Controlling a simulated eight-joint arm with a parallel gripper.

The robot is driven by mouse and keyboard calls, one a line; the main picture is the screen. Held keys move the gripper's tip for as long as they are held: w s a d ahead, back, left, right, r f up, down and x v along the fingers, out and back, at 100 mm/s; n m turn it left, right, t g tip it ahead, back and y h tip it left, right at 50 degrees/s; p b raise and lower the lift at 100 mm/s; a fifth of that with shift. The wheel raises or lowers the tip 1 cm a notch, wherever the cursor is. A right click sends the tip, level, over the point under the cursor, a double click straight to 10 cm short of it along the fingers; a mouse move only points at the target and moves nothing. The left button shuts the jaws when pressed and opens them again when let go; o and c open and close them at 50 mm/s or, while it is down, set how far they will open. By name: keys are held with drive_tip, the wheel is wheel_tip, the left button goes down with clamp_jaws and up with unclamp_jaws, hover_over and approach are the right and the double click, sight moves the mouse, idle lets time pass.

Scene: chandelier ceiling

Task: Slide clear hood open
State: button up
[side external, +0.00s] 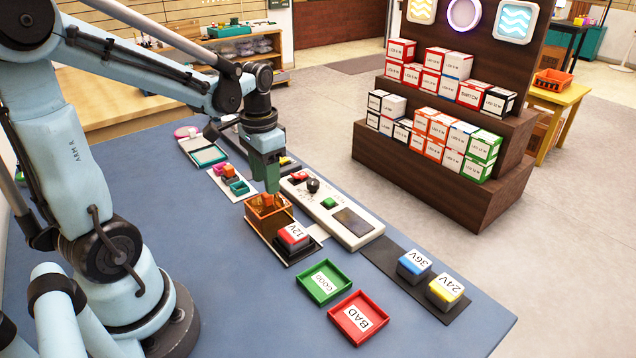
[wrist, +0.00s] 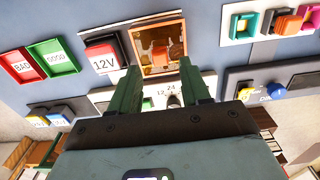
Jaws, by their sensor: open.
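The clear hood (side external: 262,208) is an amber see-through box on a brown base (side external: 262,235) on the blue table. In the wrist view the hood (wrist: 158,45) is a square with an orange part visible inside. A red and grey 12V block (side external: 292,236) sits beside the hood on the base, and it also shows in the wrist view (wrist: 103,62). My gripper (side external: 270,188) has green fingers pointing down just above the hood. In the wrist view my gripper (wrist: 160,70) is open, its fingers apart near the hood's edge. I cannot tell whether they touch it.
A white panel (side external: 365,238) with buttons and a dark screen lies close behind the base. Green GOOD (side external: 325,265) and red BAD (side external: 372,300) trays stand at the front right. Blue 36V (side external: 413,265) and yellow 24V (side external: 445,290) blocks sit on a dark strip.

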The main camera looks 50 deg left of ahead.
wheel_tip(320, 180, up, 9)
drive_tip(key=shift+f, duration=0.15)
idle(0.5)
wheel_tip(320, 180, up, 5)
idle(0.6)
clamp_jaws()
idle(1.4)
drive_tip(key=d+f+t, duration=0.7)
drive_tip(key=d+f, duration=0.2)
drive_tip(key=d, duration=0.3)
drive_tip(key=shift+s, duration=0.25)
